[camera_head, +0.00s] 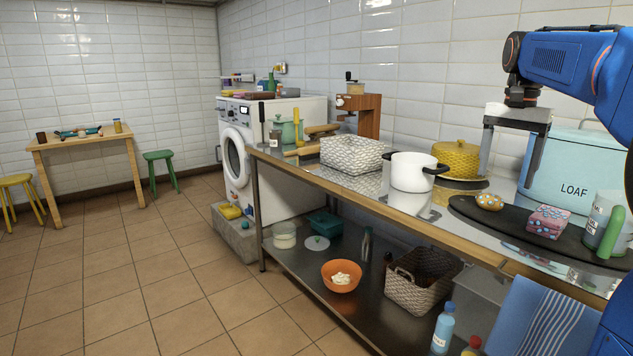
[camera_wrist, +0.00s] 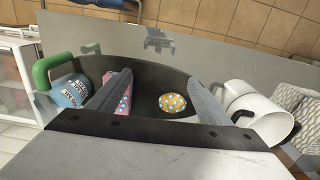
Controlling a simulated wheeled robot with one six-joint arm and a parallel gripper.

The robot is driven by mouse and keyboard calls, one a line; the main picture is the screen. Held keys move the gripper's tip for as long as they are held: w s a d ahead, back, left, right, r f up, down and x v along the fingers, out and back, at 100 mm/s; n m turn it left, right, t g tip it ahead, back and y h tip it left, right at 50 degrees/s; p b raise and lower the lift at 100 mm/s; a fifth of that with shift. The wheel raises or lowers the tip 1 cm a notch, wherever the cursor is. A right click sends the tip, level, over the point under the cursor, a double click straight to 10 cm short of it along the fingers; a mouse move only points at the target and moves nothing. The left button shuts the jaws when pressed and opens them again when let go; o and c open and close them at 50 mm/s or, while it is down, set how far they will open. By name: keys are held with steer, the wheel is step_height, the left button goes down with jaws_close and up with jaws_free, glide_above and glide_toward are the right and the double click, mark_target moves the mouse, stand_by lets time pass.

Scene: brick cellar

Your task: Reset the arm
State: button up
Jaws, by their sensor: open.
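My gripper (camera_head: 506,180) is at the upper right of the head view, pointing down above the counter. Its two grey fingers are spread with nothing between them. In the wrist view, my gripper (camera_wrist: 160,78) is also open and empty. Beyond the fingers lie an orange round piece with pale dots (camera_wrist: 172,103) and a pink dotted block (camera_wrist: 119,105), partly hidden by one finger. In the head view, the round piece (camera_head: 489,202) and block (camera_head: 548,222) rest on a dark board (camera_head: 500,222), apart from the gripper. My blue arm reaches in from the right.
A light-blue LOAF bin (camera_head: 565,165) stands close behind the gripper. A white pot (camera_head: 411,172), yellow pot (camera_head: 457,158) and woven basket (camera_head: 352,155) stand left of it. A jar with a green handle (camera_head: 603,225) is at the right.

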steer(key=s+a+f+n+t, duration=0.1)
steer(key=s+a+f+n, duration=0.2)
steer(key=s+a+f, duration=0.35)
steer(key=s+a+f+n+t, duration=0.1)
steer(key=s+a+f+n, duration=0.2)
steer(key=s, duration=0.6)
steer(key=s+a+f+n+t, duration=0.1)
steer(key=s+a+f+n, duration=0.1)
steer(key=s+f, duration=0.5)
steer(key=s+a+f+n+t, duration=0.1)
steer(key=s+a+f+n, duration=0.1)
steer(key=s+f, duration=0.4)
step_height(320, 180, down, 4)
steer(key=shift+s+a+r+t, duration=0.1)
steer(key=shift+s+a+t, duration=0.25)
steer(key=shift+a, duration=0.4)
steer(key=shift+o, duration=0.6)
